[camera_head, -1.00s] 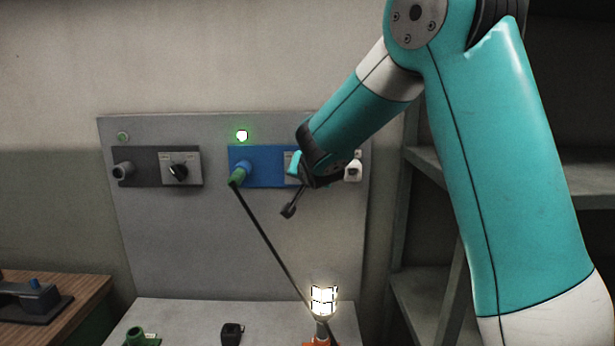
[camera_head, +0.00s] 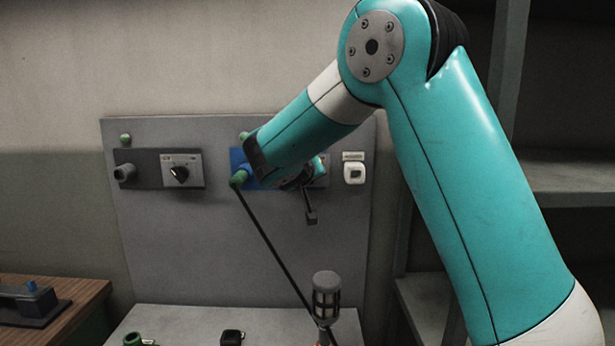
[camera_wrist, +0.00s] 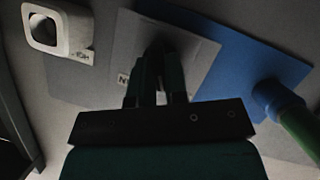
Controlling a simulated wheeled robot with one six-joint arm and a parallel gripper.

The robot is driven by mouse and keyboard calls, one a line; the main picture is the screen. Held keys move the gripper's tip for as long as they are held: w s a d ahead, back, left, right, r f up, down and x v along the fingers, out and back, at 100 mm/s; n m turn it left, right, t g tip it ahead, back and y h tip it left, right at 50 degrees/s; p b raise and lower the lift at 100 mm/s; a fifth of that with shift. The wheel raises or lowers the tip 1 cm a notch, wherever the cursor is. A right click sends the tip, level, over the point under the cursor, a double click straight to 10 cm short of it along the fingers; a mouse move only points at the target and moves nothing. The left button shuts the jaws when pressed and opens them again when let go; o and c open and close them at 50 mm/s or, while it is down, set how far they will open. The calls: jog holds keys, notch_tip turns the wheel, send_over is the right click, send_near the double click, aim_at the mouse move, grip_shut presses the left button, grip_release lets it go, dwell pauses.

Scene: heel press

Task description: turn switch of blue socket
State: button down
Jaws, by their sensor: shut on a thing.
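The blue socket (camera_head: 238,157) is on the grey panel, mostly hidden behind my arm. In the wrist view its blue plate (camera_wrist: 245,60) is at the upper right, with a green plug (camera_wrist: 297,128) in it. Beside it is the grey switch plate (camera_wrist: 193,52). The dark switch knob (camera_wrist: 159,50) is mostly hidden by my fingers. My gripper (camera_wrist: 158,68) is shut on the knob. The lamp (camera_head: 326,296) on the plug's cable is dark. The indicator (camera_head: 243,136) above the blue socket is partly covered and looks unlit.
A dark socket (camera_head: 124,172) with its own black knob (camera_head: 180,174) is to the left. A white switch (camera_head: 354,172) sits close to the right, also in the wrist view (camera_wrist: 45,28). Loose parts lie on the grey table (camera_head: 185,325). Shelves stand at the right.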

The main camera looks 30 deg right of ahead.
jog(key=shift+n+h, duration=0.3)
jog(key=shift+n, duration=0.1)
dwell(0.4)
jog(key=c, duration=1.1)
grip_release()
jog(key=shift+c, duration=0.2)
jog(key=shift+a, duration=0.1)
jog(key=b+v, duration=0.4)
jog(key=v, duration=1.3)
jog(key=shift+a, duration=0.25)
